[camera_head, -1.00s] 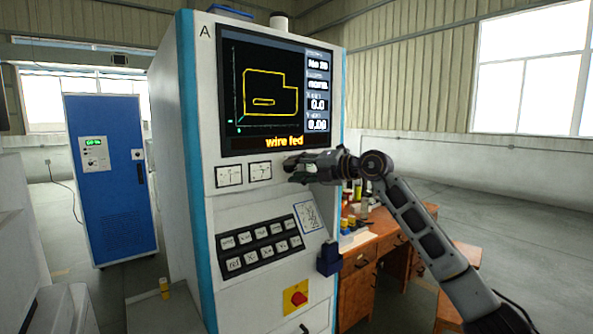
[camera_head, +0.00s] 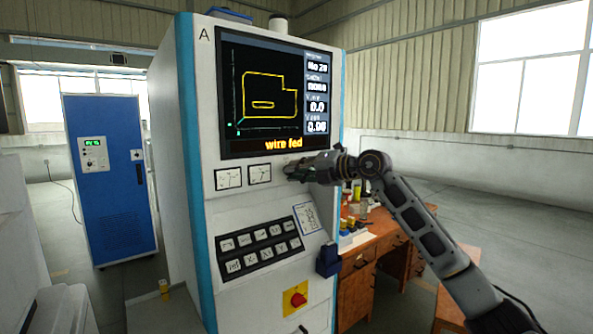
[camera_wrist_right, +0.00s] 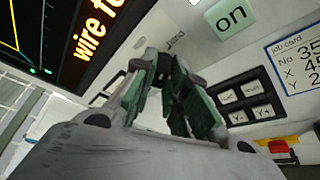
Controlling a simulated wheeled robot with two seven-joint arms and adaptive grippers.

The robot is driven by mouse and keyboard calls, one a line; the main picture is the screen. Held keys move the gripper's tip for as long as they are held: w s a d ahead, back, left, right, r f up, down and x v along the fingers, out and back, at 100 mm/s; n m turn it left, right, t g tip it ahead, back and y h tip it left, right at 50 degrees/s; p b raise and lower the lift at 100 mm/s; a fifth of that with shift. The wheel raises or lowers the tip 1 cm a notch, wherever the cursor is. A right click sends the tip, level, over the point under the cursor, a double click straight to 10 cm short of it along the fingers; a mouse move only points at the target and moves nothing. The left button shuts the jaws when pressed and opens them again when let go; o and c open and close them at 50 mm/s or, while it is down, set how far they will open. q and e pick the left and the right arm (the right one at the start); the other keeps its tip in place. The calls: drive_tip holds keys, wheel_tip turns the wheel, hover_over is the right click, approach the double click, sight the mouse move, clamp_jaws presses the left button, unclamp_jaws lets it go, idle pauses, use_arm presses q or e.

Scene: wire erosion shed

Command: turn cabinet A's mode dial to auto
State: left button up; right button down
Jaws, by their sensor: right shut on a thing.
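Cabinet A (camera_head: 265,200) stands in the middle of the head view, with the letter A at its upper left and "wire fed" on its screen (camera_head: 262,95). My right gripper (camera_head: 292,170) is at its front panel, just below the screen and right of two meters. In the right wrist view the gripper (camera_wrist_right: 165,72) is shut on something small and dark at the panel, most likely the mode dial. The fingers largely cover it, and its pointer direction cannot be read. A partly hidden label, perhaps "hand", shows beside the fingertips. My left gripper is out of view.
Below are a keypad (camera_head: 260,247), a job card (camera_head: 306,218) and a red knob on yellow (camera_head: 296,298). A wooden desk (camera_head: 375,260) stands right; a blue cabinet (camera_head: 112,190) stands left.

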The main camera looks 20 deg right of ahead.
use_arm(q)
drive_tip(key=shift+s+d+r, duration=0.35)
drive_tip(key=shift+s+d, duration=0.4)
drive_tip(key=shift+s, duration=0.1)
use_arm(e)
drive_tip(key=n+h, duration=0.2)
drive_tip(key=n, duration=0.1)
drive_tip(key=n+h, duration=0.1)
drive_tip(key=n, duration=0.2)
drive_tip(key=n+h, duration=0.2)
drive_tip(key=n, duration=0.1)
drive_tip(key=shift+s+a+r+h, duration=0.1)
drive_tip(key=shift+a+r+h, duration=0.05)
drive_tip(key=shift+a+h, duration=0.2)
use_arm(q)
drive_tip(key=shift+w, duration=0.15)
use_arm(e)
drive_tip(key=c, duration=1.4)
unclamp_jaws()
